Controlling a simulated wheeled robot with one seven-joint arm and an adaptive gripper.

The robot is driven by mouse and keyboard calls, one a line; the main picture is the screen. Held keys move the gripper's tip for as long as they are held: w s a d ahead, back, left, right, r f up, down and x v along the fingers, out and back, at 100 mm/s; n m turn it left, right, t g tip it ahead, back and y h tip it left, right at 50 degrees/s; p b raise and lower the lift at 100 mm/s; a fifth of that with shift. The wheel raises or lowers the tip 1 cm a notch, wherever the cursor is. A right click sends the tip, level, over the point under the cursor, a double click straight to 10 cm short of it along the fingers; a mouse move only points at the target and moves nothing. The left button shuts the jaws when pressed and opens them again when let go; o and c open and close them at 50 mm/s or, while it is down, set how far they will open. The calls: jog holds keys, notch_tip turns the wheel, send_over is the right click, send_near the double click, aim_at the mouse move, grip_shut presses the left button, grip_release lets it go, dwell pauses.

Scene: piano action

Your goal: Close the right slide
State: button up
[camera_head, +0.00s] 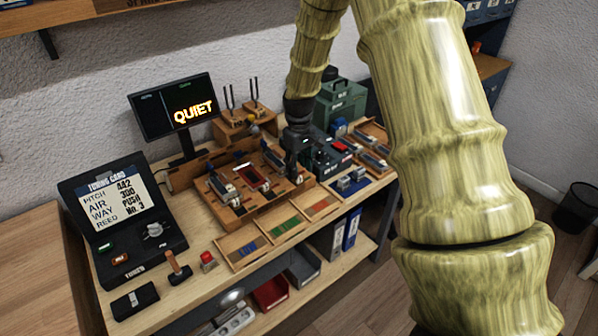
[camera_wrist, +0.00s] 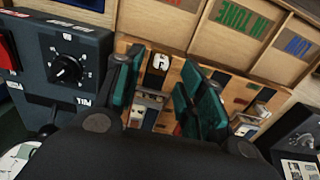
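The wooden fixture (camera_head: 262,208) stands mid-bench in the head view, with several small metal and dark parts on it. My gripper (camera_head: 293,172) points down over its right end. In the wrist view, my gripper (camera_wrist: 160,82) is open, its two teal-padded fingers apart. A black piece with a white mark (camera_wrist: 158,62) and a metal part (camera_wrist: 147,104) on the fixture (camera_wrist: 172,75) show between them. These seem to belong to the right slide, but its travel is hidden by the fingers and palm. I cannot tell whether a finger touches it.
A dark box with a knob (camera_wrist: 66,68) stands close beside one finger in the wrist view. Shallow wooden trays (camera_head: 281,226) line the fixture's front. A monitor (camera_head: 172,106) and tuning forks (camera_head: 250,118) stand behind it. A black case (camera_head: 122,215) is at left.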

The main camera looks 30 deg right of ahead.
jog(key=shift+s+f+p, duration=0.1)
jog(key=shift+f+p, duration=0.25)
jog(key=shift+f, duration=1.35)
jog(key=shift+c, duration=0.4)
grip_shut()
